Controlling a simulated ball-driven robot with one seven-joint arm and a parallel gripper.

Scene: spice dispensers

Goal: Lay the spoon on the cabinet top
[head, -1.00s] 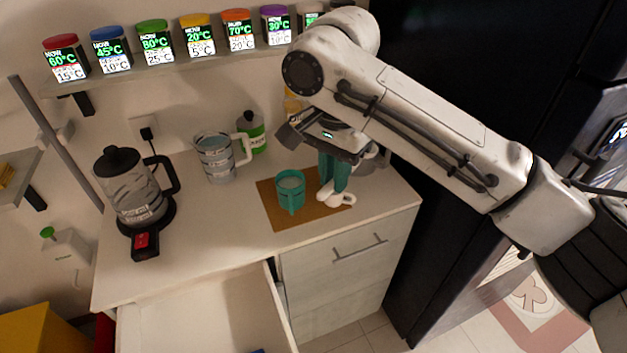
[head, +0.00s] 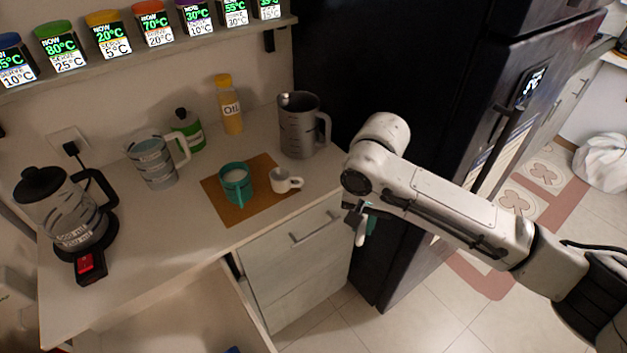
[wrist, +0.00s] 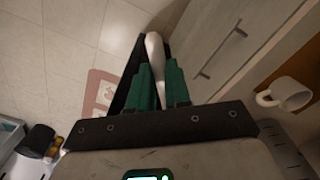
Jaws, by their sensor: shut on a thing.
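My gripper (head: 363,228) is off the right end of the cabinet, in front of the dark fridge. In the wrist view its green fingers (wrist: 161,86) are shut on a white, elongated thing, which looks like the spoon (wrist: 155,52). It sticks out past the fingertips; its other end is hidden between them. The pale cabinet top (head: 175,250) lies to the left of my gripper in the head view. The floor and the cabinet front show beyond the fingers in the wrist view.
A brown mat (head: 265,207) on the top holds a teal cup (head: 236,185) and a small white cup (head: 285,181). A grey jug (head: 298,128), oil bottle (head: 230,108), measuring jug (head: 154,162) and kettle (head: 65,212) stand around. The front strip is clear; a drawer below is open.

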